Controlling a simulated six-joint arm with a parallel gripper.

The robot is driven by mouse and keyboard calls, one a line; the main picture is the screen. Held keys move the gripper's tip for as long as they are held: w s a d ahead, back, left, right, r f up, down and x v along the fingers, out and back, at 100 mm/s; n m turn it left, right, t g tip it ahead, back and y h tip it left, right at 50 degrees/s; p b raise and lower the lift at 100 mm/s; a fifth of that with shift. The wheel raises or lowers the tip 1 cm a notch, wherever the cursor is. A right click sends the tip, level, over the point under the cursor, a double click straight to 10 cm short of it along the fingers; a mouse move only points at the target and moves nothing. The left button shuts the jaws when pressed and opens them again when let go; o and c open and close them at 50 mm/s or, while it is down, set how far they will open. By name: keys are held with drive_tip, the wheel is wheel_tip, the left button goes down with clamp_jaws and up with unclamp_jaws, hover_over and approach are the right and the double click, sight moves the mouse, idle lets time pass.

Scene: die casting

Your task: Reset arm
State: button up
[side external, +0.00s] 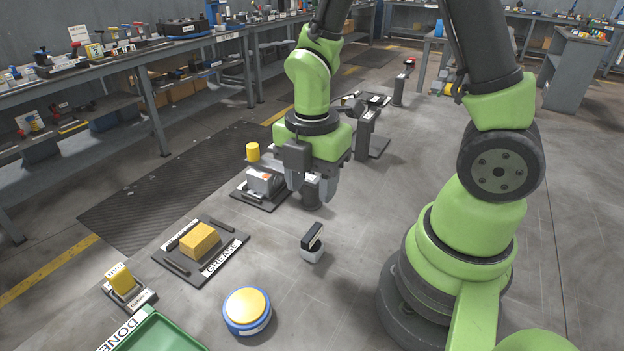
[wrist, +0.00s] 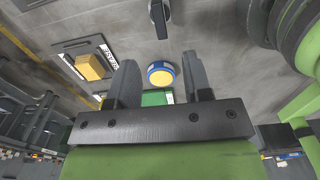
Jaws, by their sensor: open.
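My gripper (side external: 313,188) hangs fingers-down above the floor in the middle of the side view. My arm is bent, with the gripper held out to the left of my base.
A yellow block (side external: 200,240) sits on a dark labelled plate (side external: 176,266). The yellow button (side external: 247,308), a black-and-white device (side external: 312,243), a green tray (side external: 160,335) and a grey part (side external: 264,181) stand around. Workbenches (side external: 130,60) line the left.

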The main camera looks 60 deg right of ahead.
idle(0.3)
drive_tip(key=s+a+r+m+t+y, duration=0.1)
drive_tip(key=s+r+m+t, duration=0.2)
drive_tip(key=r+m, duration=0.5)
drive_tip(key=s+a+r+m+t+y, duration=0.1)
drive_tip(key=s+r+m+t, duration=0.3)
drive_tip(key=r+m, duration=0.5)
drive_tip(key=m, duration=0.5)
drive_tip(key=shift+a+r, duration=0.2)
drive_tip(key=shift+a, duration=0.2)
